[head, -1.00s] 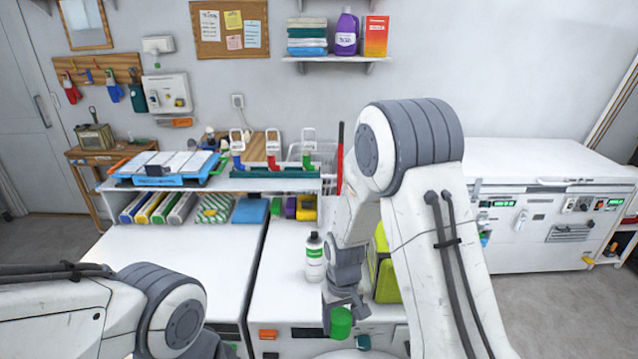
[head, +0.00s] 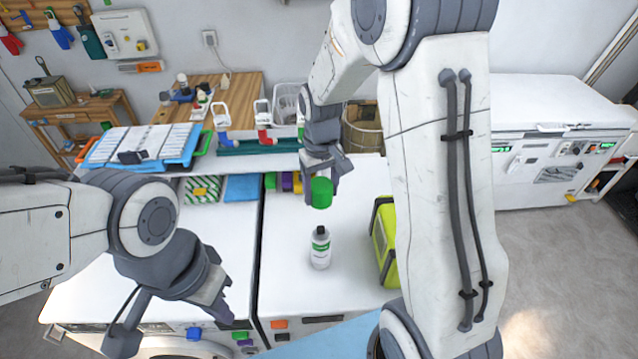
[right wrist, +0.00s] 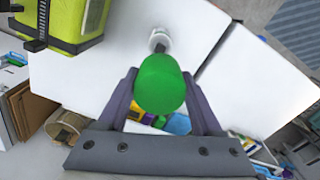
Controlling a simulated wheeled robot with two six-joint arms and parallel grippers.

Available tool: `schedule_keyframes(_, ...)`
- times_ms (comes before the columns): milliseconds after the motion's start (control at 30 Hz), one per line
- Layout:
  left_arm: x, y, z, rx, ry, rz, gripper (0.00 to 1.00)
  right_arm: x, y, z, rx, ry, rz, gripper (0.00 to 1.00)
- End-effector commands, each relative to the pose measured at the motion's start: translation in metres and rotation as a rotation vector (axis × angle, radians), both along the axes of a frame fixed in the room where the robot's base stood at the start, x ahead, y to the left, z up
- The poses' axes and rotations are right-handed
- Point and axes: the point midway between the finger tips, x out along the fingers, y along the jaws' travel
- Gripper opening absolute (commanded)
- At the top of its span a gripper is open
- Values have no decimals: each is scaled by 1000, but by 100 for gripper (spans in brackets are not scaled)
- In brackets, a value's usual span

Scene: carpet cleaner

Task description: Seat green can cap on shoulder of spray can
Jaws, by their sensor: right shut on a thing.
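The green can cap (head: 320,193) is held between the fingers of my right gripper (head: 322,178). It also fills the middle of the right wrist view (right wrist: 160,84). The white spray can (head: 320,252) with a green label and dark top stands upright on the white worktop. In the head view the cap appears above the can and apart from it. In the right wrist view the can (right wrist: 159,36) shows just beyond the cap, which partly covers it. My left gripper (head: 172,322) is open and empty, low at the left over the worktop's front.
A lime-green case (head: 384,240) stands right of the can. Behind are a rack with colored trigger heads (head: 262,140), a wooden bucket (head: 361,128) and a blue tray (head: 150,147). The worktop (head: 285,270) around the can is mostly clear.

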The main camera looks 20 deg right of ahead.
Motion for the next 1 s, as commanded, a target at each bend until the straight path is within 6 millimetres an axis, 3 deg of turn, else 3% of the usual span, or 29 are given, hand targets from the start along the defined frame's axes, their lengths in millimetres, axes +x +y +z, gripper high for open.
schedule_keyframes(367,0,0,-6,0,0,0,0,-1,1,-10,0,2,-25,6)
schedule_keyframes(1000,0,0,-51,0,0,-4,0,-1,2,-72,0,3,-23,6)
